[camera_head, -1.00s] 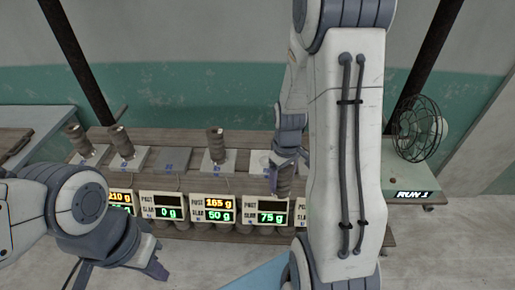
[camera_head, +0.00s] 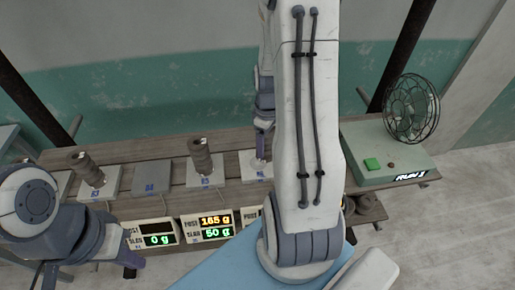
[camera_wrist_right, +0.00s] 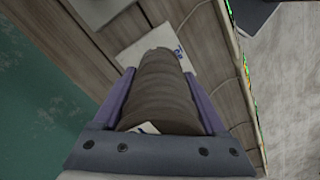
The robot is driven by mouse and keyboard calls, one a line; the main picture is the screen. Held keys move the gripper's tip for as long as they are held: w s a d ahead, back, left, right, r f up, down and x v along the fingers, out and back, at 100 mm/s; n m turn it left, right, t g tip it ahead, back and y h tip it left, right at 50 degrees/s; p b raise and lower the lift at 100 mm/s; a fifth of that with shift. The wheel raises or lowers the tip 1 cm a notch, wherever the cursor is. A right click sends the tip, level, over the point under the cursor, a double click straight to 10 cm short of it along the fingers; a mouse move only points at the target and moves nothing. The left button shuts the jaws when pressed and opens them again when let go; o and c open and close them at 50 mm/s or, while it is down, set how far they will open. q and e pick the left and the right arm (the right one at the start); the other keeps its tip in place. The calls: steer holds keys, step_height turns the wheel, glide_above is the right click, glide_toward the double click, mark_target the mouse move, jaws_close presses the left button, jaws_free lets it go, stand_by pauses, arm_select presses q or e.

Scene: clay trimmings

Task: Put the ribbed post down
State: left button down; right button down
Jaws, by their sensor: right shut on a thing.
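The ribbed post (camera_wrist_right: 165,88), brown and ringed, is between the purple fingers of my right gripper (camera_wrist_right: 162,98) in the right wrist view. A pale slab (camera_wrist_right: 180,50) lies beyond its far end; I cannot tell whether they touch. In the head view my right gripper (camera_head: 263,143) is over a pale pad (camera_head: 252,172) on the bench, and the held post is mostly hidden. My left gripper (camera_head: 130,258) is low at the left front; its jaws are unclear. Other ribbed posts stand upright on pads, one at the left (camera_head: 88,168) and one at the centre (camera_head: 201,158).
A grey pad (camera_head: 152,178) between the standing posts is empty. Readouts (camera_head: 206,226) along the bench front show 165 g and 50 g on one. A wire fan (camera_head: 411,108) and a green button (camera_head: 372,164) are on the base at the right.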

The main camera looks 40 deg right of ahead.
steer(key=w+f, duration=0.1)
steer(key=w, duration=0.1)
steer(key=shift+w+a+f, duration=0.35)
steer(key=shift+w+a, duration=0.05)
step_height(320, 180, down, 4)
steer(key=shift+r+p, duration=0.2)
steer(key=shift+p, duration=0.55)
steer(key=shift+f, duration=0.25)
steer(key=shift+f, duration=0.15)
jaws_free()
